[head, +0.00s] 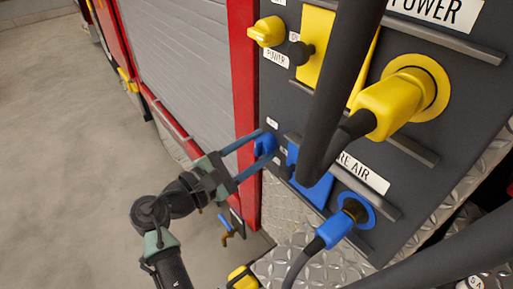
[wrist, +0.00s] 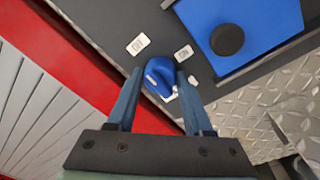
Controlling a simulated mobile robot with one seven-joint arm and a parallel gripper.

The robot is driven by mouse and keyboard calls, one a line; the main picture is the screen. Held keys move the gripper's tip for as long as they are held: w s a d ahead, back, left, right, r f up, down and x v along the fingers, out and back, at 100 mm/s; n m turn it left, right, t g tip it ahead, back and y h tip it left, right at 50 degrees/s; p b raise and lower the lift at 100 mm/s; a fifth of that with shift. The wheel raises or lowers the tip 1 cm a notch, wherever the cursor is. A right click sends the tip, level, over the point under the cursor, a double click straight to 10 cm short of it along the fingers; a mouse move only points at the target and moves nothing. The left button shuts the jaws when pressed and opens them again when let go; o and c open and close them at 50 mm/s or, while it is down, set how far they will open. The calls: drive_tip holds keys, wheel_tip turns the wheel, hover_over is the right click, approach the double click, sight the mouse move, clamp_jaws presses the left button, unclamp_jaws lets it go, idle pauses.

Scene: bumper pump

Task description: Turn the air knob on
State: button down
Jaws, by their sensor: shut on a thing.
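The blue air knob (head: 266,146) is on the dark panel, left of the blue plate by the partly covered AIR label. It also shows in the wrist view (wrist: 157,72). My gripper (head: 268,144) reaches it from the lower left, and its two blue fingers are shut on the knob, one on each side, as the wrist view shows (wrist: 158,75). Two small white labels, an upper left label (wrist: 138,44) and an upper right label (wrist: 184,52), sit beyond the knob; they are too small to read surely. The knob's exact turn position is hard to tell.
A yellow power knob (head: 267,31) and a large yellow plug (head: 402,101) are higher on the panel. A blue plug (head: 336,228) with a hose is lower right. A thick black hose (head: 340,80) hangs before the panel. The floor at left (head: 60,130) is clear.

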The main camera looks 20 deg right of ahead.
drive_tip(key=shift+f+m+b, duration=0.15)
drive_tip(key=shift+m+b, duration=0.15)
drive_tip(key=m+b, duration=0.2)
drive_tip(key=shift+f+m, duration=0.2)
drive_tip(key=shift+m, duration=0.1)
drive_tip(key=m+b, duration=0.5)
drive_tip(key=shift+f+m+h, duration=0.2)
drive_tip(key=shift+m+h, duration=0.1)
drive_tip(key=shift+h, duration=0.1)
drive_tip(key=m+b, duration=0.5)
drive_tip(key=b, duration=0.1)
drive_tip(key=shift+m+g, duration=0.3)
drive_tip(key=shift+m, duration=0.1)
drive_tip(key=m+b, duration=0.3)
drive_tip(key=m, duration=0.1)
drive_tip(key=shift+a+r+g+h+b, duration=0.1)
drive_tip(key=shift+r+g+h+b, duration=0.05)
drive_tip(key=shift+g+h+b, duration=0.2)
drive_tip(key=shift+r+m, duration=0.1)
drive_tip(key=shift+m, duration=0.2)
drive_tip(key=shift+w, duration=0.1)
drive_tip(key=shift+c, duration=1.7)
unclamp_jaws()
drive_tip(key=shift+r, duration=0.1)
